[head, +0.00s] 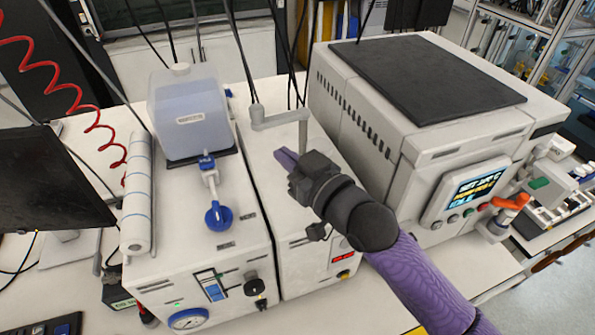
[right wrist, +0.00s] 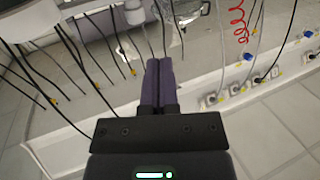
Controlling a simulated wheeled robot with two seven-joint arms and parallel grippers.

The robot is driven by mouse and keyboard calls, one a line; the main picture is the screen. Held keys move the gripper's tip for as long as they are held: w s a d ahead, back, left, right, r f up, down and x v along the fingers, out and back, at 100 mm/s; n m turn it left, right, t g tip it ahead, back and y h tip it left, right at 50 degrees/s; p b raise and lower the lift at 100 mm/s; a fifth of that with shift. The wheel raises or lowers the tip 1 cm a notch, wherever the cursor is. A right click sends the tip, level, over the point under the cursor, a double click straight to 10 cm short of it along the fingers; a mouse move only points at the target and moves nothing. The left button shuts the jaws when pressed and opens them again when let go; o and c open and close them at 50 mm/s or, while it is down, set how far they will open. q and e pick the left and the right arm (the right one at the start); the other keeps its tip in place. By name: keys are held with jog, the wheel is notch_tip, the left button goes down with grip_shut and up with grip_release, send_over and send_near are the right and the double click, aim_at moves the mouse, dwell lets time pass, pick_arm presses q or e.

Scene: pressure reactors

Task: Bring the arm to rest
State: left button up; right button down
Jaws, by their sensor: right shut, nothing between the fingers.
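My right gripper (head: 286,157) is over the white unit in the middle of the bench in the head view, with its purple fingers pointing left. My purple right forearm comes in from the lower right. In the right wrist view the two purple fingers (right wrist: 158,85) lie side by side, shut with nothing between them. Beyond them that view shows the bench edge, cables and floor. My left gripper is not in view.
A grey metal arm (head: 275,118) stands just behind my right gripper. A boxy reactor unit (head: 375,125) with a screen is to the right. A plastic tank (head: 190,120), a paper roll (head: 137,195) and a dark monitor (head: 45,180) are to the left.

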jog(key=s+d+f+m+g+h, duration=0.2)
jog(key=s+d+f+g+h, duration=0.15)
jog(key=s+d+f, duration=0.35)
jog(key=s+d+f+m+g+h, duration=0.25)
jog(key=s+f+h, duration=0.2)
jog(key=s, duration=0.45)
jog(key=s+d+f+m+g+h, duration=0.1)
jog(key=s+d+f+g+h, duration=0.2)
jog(key=s+d+f+g, duration=0.25)
jog(key=s+f+b, duration=0.3)
jog(key=f+b, duration=0.5)
jog(key=f, duration=1.1)
jog(key=s+f+b, duration=0.3)
jog(key=f+b, duration=0.6)
jog(key=f, duration=0.9)
jog(key=s+d+f+g+b, duration=0.1)
jog(key=s+f+b, duration=0.4)
jog(key=f, duration=0.5)
jog(key=s+d+f+g+b, duration=0.1)
jog(key=s+d+f+b, duration=0.1)
jog(key=s+f+b, duration=0.2)
jog(key=s+f, duration=0.3)
jog(key=f, duration=0.2)
jog(key=shift+s+f+b, duration=0.3)
jog(key=shift+f+b, duration=0.05)
jog(key=shift+b, duration=0.05)
jog(key=shift+n, duration=0.25)
